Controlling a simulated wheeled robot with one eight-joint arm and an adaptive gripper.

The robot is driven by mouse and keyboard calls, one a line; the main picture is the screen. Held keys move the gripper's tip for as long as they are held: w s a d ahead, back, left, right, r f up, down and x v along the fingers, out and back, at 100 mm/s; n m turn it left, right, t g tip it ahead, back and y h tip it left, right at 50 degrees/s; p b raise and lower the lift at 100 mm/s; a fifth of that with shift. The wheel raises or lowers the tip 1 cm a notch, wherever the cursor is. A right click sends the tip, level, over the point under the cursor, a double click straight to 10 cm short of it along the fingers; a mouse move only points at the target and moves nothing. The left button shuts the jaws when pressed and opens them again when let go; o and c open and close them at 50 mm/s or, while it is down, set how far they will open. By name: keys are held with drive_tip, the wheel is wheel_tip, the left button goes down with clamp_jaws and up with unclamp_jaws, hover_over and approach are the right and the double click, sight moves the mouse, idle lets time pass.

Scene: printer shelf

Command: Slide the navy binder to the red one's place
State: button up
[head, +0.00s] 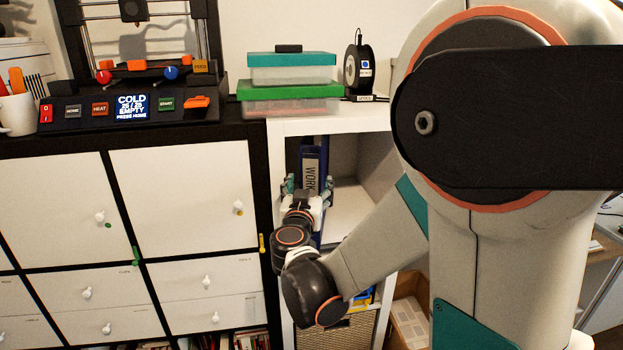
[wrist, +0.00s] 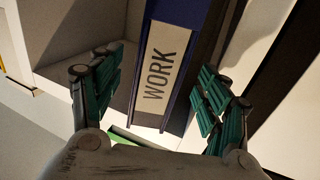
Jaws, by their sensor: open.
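The navy binder (head: 323,160) stands upright in the upper compartment of the white shelf, near its left wall. Its pale label reads WORK, and it fills the middle of the wrist view (wrist: 187,60). My gripper (head: 308,187) is open in front of the binder. In the wrist view my gripper (wrist: 160,90) has one green-padded finger on each side of the spine, with a visible gap on the left; contact on the right cannot be told. No red binder can be made out in either view.
The white shelf (head: 345,127) has bare floor right of the binder. Green and teal-lidded boxes (head: 290,90) and a black spool (head: 358,68) stand on top. A dark-framed cabinet (head: 180,190) with white doors adjoins on the left. A woven basket (head: 350,333) sits below.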

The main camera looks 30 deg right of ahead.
drive_tip(key=v, duration=0.3)
drive_tip(key=shift+s+a, duration=0.15)
drive_tip(key=shift+s, duration=0.1)
drive_tip(key=s+a+f+n+g+y+b, duration=0.3)
drive_tip(key=s+f, duration=0.5)
drive_tip(key=s, duration=0.4)
drive_tip(key=s+a+f+n+g+y+b, duration=0.4)
drive_tip(key=s+a+f+y+b, duration=0.3)
drive_tip(key=s, duration=0.5)
wheel_tip(320, 180, down, 2)
drive_tip(key=shift+s+a+f+g+b, duration=0.3)
drive_tip(key=shift+a+g, duration=0.1)
drive_tip(key=shift+a, duration=0.45)
